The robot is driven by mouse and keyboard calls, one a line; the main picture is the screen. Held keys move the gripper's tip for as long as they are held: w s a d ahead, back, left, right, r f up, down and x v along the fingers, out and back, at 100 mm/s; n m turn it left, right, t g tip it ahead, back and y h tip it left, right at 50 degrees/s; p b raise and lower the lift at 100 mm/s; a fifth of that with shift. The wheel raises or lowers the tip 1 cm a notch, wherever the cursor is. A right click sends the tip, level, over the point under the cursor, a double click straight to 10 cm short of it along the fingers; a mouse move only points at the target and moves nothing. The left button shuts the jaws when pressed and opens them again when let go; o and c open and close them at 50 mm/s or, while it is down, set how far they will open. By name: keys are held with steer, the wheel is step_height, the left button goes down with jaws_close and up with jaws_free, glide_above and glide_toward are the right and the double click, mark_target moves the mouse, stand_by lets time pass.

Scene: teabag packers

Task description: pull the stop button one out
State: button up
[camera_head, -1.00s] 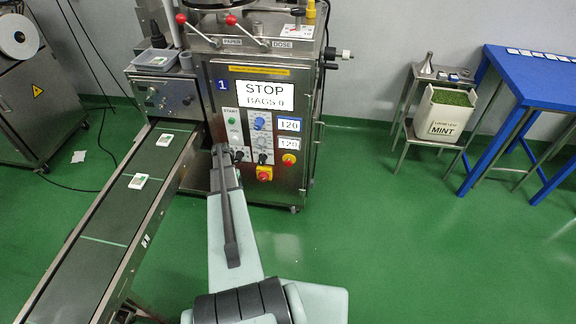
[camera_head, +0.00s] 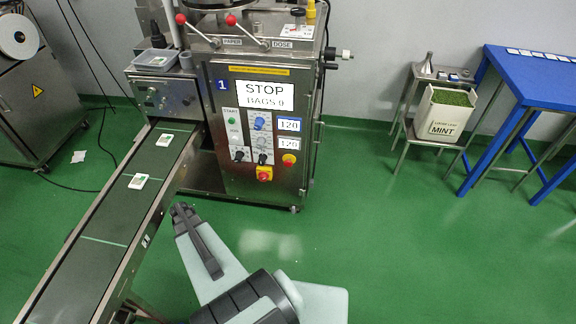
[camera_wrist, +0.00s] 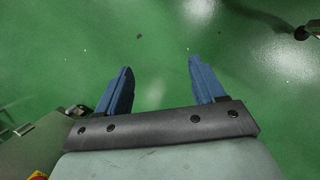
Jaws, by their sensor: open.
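The stop button (camera_head: 264,173) is a red knob on a yellow base, low on the front panel of the steel machine marked 1 (camera_head: 222,84). Whether it is pressed in or out cannot be told. A red and yellow piece that looks like it shows at the lower left edge of the wrist view (camera_wrist: 38,176). My gripper (camera_head: 181,209) is below and left of the button in the head view, apart from the panel. In the wrist view its two blue fingers (camera_wrist: 159,68) are spread, with only green floor between them.
The machine's screen (camera_head: 265,96) reads STOP. A green start button (camera_head: 231,121), dials and an orange-yellow button (camera_head: 289,159) share the panel. A conveyor (camera_head: 95,245) with packets runs along the left.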

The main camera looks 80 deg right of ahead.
steer(key=s+a+f+n+g, duration=0.1)
steer(key=s+a+n, duration=0.15)
steer(key=a, duration=0.65)
steer(key=s+a+f+n+g, duration=0.1)
steer(key=a+n, duration=0.3)
steer(key=a, duration=0.6)
steer(key=s+a+r+n+g+h, duration=0.1)
steer(key=s+a+n, duration=0.1)
steer(key=s+a, duration=0.45)
steer(key=s+a+r+n+g+h, duration=0.1)
steer(key=s+a+r+n, duration=0.2)
steer(key=a, duration=0.6)
steer(key=m+t+h, duration=0.7)
steer(key=m+h, duration=1.1)
steer(key=m, duration=0.3)
glide_toward(288, 165)
steer(key=d, duration=1)
steer(key=shift+d, duration=0.1)
